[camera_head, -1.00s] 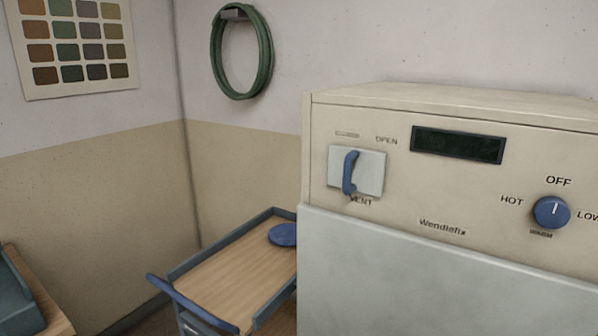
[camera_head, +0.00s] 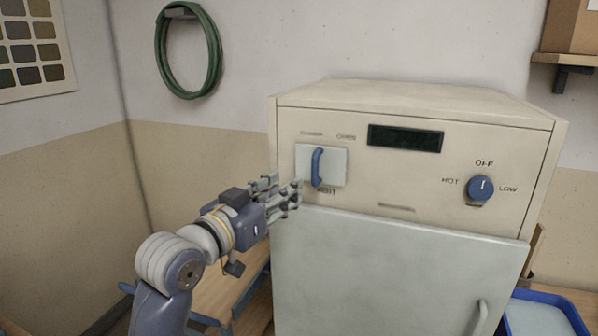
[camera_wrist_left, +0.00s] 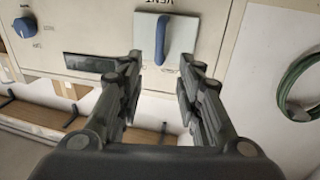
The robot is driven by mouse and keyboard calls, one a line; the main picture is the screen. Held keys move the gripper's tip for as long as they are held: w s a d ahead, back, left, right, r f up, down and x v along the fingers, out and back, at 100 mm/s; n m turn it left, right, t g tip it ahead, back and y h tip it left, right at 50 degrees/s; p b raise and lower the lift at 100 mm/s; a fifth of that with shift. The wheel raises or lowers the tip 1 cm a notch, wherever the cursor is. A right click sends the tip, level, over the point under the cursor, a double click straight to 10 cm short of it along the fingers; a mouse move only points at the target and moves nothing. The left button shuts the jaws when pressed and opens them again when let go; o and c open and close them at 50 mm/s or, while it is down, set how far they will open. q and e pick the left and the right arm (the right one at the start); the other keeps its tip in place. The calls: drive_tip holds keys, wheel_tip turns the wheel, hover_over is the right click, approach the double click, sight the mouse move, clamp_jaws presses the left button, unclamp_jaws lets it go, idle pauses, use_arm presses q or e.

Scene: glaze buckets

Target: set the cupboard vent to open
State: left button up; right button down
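The vent lever is a blue handle (camera_head: 317,168) on a pale square plate (camera_head: 336,166) at the upper left of the cream cupboard (camera_head: 468,154). It stands about upright, with OPEN lettering above and to the right and VENT lettering below. My left gripper (camera_head: 288,191) is open and empty, just left of the plate in the head view. In the left wrist view the blue handle (camera_wrist_left: 160,40) is beyond the fingertips, roughly centred in the gap between the fingers (camera_wrist_left: 160,64). No contact shows. My right gripper is out of view.
A blue knob (camera_head: 481,187) marked OFF, HOT and LOW is on the panel's right. A dark display (camera_head: 405,138) is right of the lever. A pale door (camera_head: 395,270) is below. A blue tray (camera_head: 543,316) stands at lower right, and a green hose coil (camera_head: 188,50) hangs on the wall.

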sight(314, 171)
use_arm(q)
drive_tip(key=p+x, duration=0.2)
drive_tip(key=x, duration=0.8)
drive_tip(key=shift+w+d+f, duration=0.15)
drive_tip(key=shift+w, duration=0.1)
drive_tip(key=shift+c, duration=0.5)
drive_tip(key=shift+d, duration=0.1)
clamp_jaws()
